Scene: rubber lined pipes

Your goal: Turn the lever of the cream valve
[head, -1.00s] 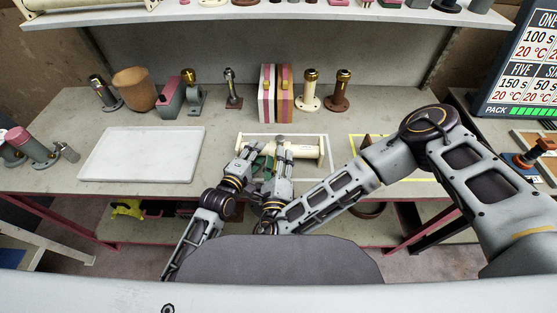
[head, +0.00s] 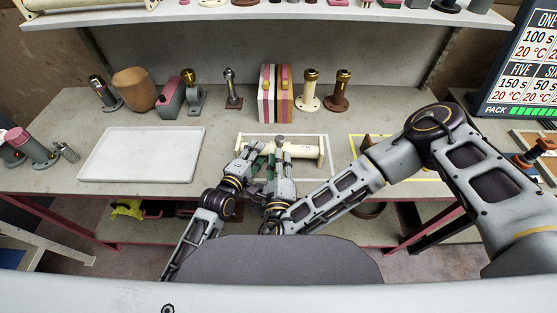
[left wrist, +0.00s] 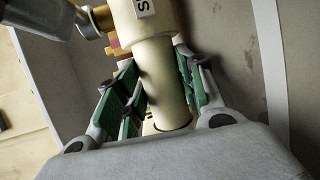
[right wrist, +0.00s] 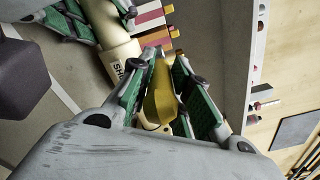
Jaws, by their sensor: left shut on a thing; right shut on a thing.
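The cream valve (head: 309,152) lies across the white-outlined area of the bench in the head view. My left gripper (head: 253,151) is shut on its cream pipe body, which shows between the green-padded fingers in the left wrist view (left wrist: 156,78). My right gripper (head: 283,149) is just to the right of the left one. In the right wrist view its fingers are shut around the yellow lever (right wrist: 161,95). The cream body, with part of a printed label, shows beside them (right wrist: 112,35). The grippers hide part of the valve in the head view.
A white tray (head: 104,174) lies left of the valve. Behind stand several upright pipe fittings, a brown pot (head: 135,90) and a pink-and-white striped block (head: 267,95). A yellow-outlined area (head: 410,180) is to the right, partly behind my right arm.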

